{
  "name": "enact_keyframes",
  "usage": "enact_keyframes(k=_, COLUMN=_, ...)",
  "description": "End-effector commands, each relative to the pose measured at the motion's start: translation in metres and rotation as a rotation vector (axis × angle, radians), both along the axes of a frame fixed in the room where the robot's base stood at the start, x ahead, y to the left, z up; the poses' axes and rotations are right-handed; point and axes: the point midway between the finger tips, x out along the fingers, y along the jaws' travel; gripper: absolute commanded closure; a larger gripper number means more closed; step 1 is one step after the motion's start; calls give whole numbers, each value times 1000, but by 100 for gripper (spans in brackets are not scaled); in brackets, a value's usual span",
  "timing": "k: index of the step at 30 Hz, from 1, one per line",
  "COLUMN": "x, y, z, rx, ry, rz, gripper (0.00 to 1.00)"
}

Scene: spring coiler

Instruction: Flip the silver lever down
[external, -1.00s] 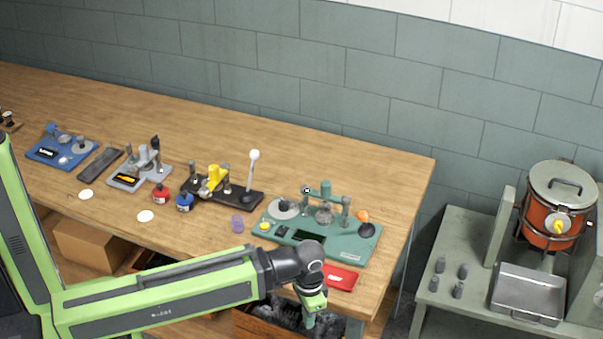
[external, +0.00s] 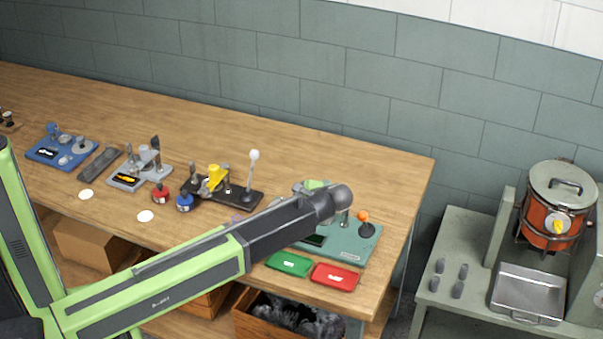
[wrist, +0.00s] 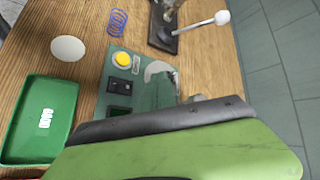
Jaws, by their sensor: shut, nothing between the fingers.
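The teal spring coiler (external: 352,250) sits at the right end of the bench, partly covered by my arm. It has an orange-knobbed lever (external: 362,216) at its right side. In the wrist view its teal base (wrist: 120,90) shows a yellow button, black switches and a pale metal part beside my gripper. I cannot pick out a clearly silver lever on it. A white-knobbed metal lever (external: 252,170) stands upright on the black coiler to the left. My gripper (external: 314,185) is over the teal coiler, shut and empty. Its green body (wrist: 185,150) hides much of the coiler; contact cannot be told.
A green tray (external: 288,263) and a red tray (external: 335,276) lie at the bench's front edge. Blue and grey coilers stand further left. The bench's back strip is clear.

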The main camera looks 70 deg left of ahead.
Motion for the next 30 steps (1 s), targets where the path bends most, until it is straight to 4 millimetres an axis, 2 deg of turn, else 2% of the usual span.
enact_keyframes(k=1, x=9, y=36, z=7, rx=76, ry=29, rz=17, gripper=100)
enact_keyframes(k=3, x=10, y=74, z=26, rx=178, ry=72, rz=31, gripper=100)
enact_keyframes(k=7, x=10, y=122, z=54, rx=309, ry=137, rz=52, gripper=100)
enact_keyframes(k=9, x=23, y=125, z=56, rx=295, ry=136, rz=29, gripper=100)
enact_keyframes(k=12, x=29, y=129, z=55, rx=288, ry=136, rz=15, gripper=100)
enact_keyframes(k=23, x=29, y=130, z=53, rx=284, ry=134, rz=13, gripper=100)
enact_keyframes(k=26, x=26, y=137, z=48, rx=284, ry=134, rz=13, gripper=100)
enact_keyframes(k=30, x=17, y=160, z=38, rx=284, ry=134, rz=15, gripper=100)
